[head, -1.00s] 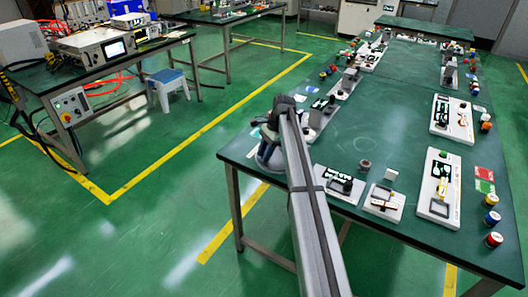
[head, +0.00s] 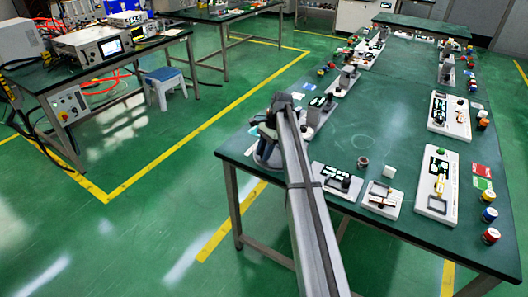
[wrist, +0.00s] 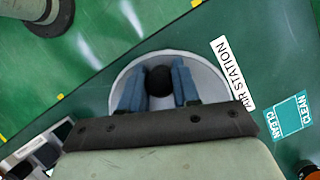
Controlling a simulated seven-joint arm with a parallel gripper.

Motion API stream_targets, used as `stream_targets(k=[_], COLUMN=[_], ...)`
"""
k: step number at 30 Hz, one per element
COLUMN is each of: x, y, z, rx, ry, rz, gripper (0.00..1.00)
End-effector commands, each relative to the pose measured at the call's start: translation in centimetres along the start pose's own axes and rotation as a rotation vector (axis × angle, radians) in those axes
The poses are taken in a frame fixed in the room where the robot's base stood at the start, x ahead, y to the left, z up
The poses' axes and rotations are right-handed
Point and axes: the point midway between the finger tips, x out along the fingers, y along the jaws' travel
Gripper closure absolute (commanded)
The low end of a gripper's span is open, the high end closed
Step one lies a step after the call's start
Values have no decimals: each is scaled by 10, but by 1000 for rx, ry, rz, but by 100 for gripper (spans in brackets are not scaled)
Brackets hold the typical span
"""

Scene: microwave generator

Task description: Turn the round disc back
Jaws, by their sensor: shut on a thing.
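The round disc (wrist: 213,84) is pale grey and lies at the near left corner of the green bench, beside a label reading "AIR STATION" (wrist: 232,75). A black round knob (wrist: 159,80) stands at its middle. My gripper (wrist: 158,88) is over the disc, with its two blue fingers on either side of the knob, shut on it. The lower part of the disc is hidden by my gripper's body. In the head view my gripper (head: 264,132) is at the bench corner, and my arm covers part of that spot.
A teal "CLEAN" card (wrist: 291,115) lies right of the disc. White fixture boards (head: 436,187) and coloured spools (head: 490,236) stand along the right side of the bench (head: 345,135). The bench's middle is mostly clear. Its left edge is close to the disc.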

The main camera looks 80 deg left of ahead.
Motion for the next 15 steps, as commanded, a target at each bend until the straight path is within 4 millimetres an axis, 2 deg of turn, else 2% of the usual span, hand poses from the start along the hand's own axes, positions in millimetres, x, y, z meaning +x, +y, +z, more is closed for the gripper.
stream_targets(k=[1, 9, 15], x=[0, 0, 0], y=[0, 0, 0], z=[0, 0, 0], rx=[-1, 0, 1], ry=[1, 0, 0], rz=[-1, -1, 0], gripper=[68, 43, 43])
